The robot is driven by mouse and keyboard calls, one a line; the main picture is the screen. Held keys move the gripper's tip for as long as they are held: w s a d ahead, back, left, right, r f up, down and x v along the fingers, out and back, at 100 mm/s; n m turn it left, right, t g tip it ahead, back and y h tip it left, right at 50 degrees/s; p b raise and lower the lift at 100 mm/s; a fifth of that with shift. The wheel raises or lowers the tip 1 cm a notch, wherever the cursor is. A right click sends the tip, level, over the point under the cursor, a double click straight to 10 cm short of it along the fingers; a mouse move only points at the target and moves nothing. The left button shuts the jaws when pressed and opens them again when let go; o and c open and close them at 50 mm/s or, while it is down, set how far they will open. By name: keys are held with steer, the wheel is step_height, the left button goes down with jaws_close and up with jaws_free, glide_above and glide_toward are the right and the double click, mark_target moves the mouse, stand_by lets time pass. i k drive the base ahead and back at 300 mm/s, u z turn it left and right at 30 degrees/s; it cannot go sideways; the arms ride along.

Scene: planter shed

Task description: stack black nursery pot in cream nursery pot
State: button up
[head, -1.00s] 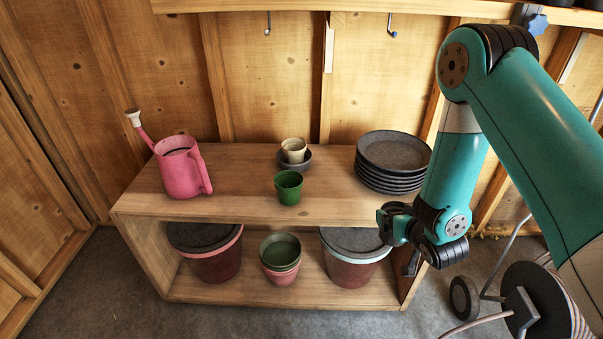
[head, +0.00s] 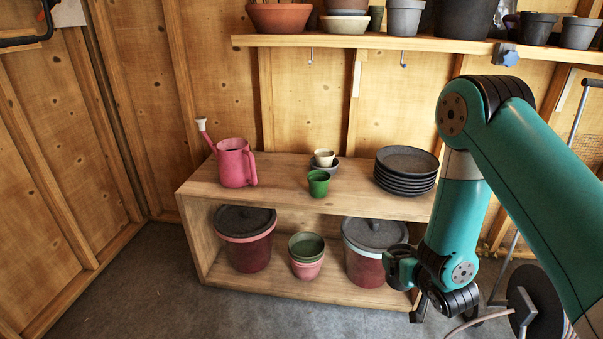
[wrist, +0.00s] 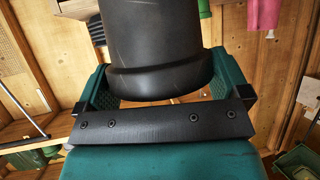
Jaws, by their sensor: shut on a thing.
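My gripper (wrist: 158,66) is shut on a black nursery pot (wrist: 160,35), which fills the middle of the wrist view between the two teal fingers. In the head view my gripper (head: 420,305) hangs at the lower right, in front of the shelf unit's right end; the held pot cannot be made out clearly there. A small cream pot (head: 324,155) stands on the wooden shelf top, in or directly behind a grey bowl-like pot (head: 332,167). A wider cream pot (head: 344,27) stands on the high wall shelf. My gripper is well apart from both.
The shelf unit (head: 275,190) also bears a pink watering can (head: 236,165), a green pot (head: 318,185) and stacked dark saucers (head: 406,165). Larger pots stand on its lower board. The high wall shelf (head: 400,44) holds several pots. Floor at left is clear.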

mark_target(324, 162)
steer(key=u, duration=0.5)
steer(key=i, duration=1.15)
steer(key=z, duration=0.45)
